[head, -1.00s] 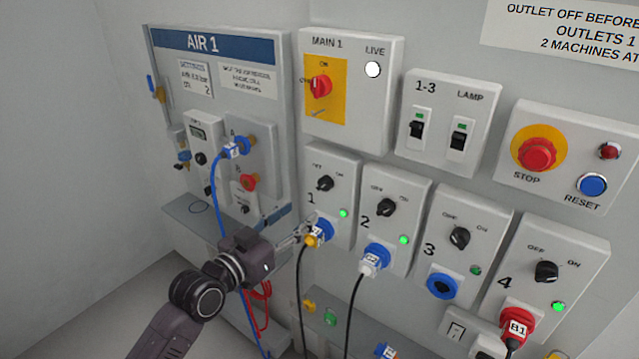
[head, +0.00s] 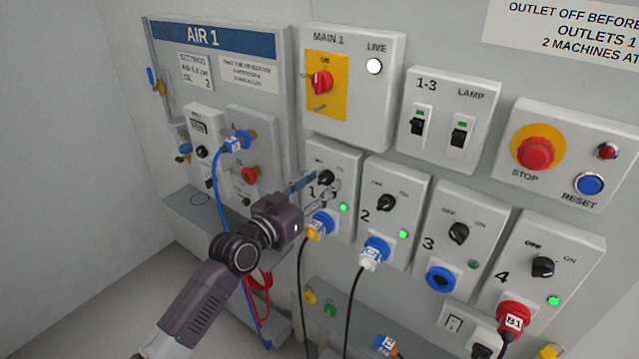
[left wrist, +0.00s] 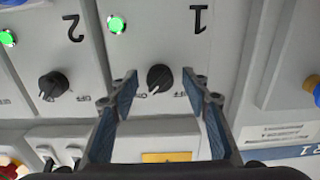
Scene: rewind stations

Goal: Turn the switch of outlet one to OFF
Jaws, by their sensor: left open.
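The outlet one box (head: 342,220) is on the wall panel, with a black rotary switch (head: 326,178), a lit green lamp (head: 344,208) and a blue socket with a plug (head: 319,226) in it. My left gripper (head: 318,188) is open in front of this box. In the left wrist view, which looks upside down, the switch (left wrist: 160,78) sits between the open fingertips (left wrist: 159,82), with a visible gap on each side. The lamp also shows there (left wrist: 116,23). The exact distance to the panel is hard to tell. My right gripper is not in view.
Outlet two's switch (head: 386,202) is to the right, with its green lamp (head: 403,234) lit. The main switch box (head: 380,110) is above. The air panel (head: 262,85) with a blue hose (head: 217,190) is to the left. A grey shelf (head: 215,222) juts out below it.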

